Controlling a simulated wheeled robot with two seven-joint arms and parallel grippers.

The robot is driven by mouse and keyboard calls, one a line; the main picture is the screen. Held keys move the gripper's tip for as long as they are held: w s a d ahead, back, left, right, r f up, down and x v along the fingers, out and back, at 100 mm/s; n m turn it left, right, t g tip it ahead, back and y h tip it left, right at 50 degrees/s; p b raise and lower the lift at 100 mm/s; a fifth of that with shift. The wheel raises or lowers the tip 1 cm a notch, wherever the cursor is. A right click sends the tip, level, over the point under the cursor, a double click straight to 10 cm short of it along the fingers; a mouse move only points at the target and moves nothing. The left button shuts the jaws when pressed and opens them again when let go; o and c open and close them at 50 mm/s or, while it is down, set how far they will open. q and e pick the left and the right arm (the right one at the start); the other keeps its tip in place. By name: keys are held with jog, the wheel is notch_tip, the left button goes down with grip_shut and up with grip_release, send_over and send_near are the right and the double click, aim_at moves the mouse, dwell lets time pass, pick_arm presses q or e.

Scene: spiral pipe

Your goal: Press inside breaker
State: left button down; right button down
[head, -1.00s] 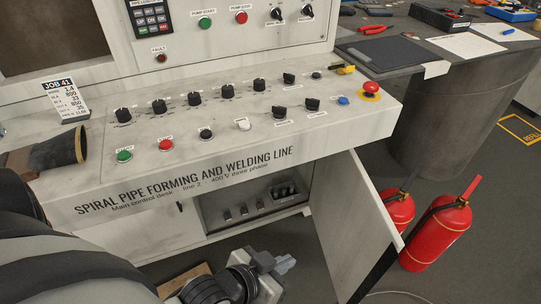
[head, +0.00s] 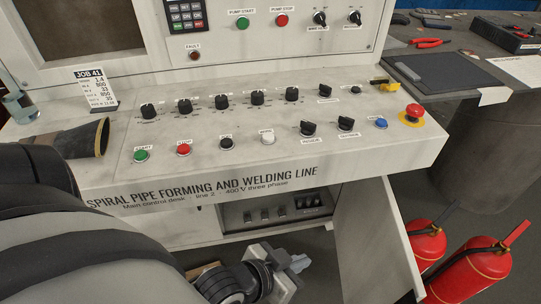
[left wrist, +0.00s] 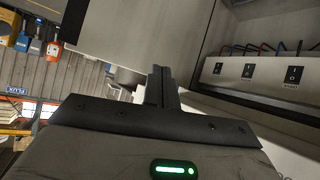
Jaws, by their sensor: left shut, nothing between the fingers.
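The open cabinet (head: 222,228) under the control desk shows a panel with a row of small dark switches (head: 264,214). A darker block of breakers (head: 311,201) sits at its upper right. My left gripper (head: 300,262) is shut and empty, in front of and below these switches, apart from them. In the left wrist view my shut fingers (left wrist: 160,84) point toward the cabinet. Black rocker switches (left wrist: 248,71) on the grey panel lie to their right. I cannot tell which switch is the task's breaker. My right gripper is out of view.
The cabinet door (head: 378,240) hangs open to the right of my left gripper. Red fire extinguishers (head: 472,268) stand beyond it. The desk (head: 290,180) with its knobs overhangs the cabinet. Coloured cables (left wrist: 268,48) run above the switches.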

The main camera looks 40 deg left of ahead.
pick_arm(q)
jog(key=shift+a+f, duration=0.1)
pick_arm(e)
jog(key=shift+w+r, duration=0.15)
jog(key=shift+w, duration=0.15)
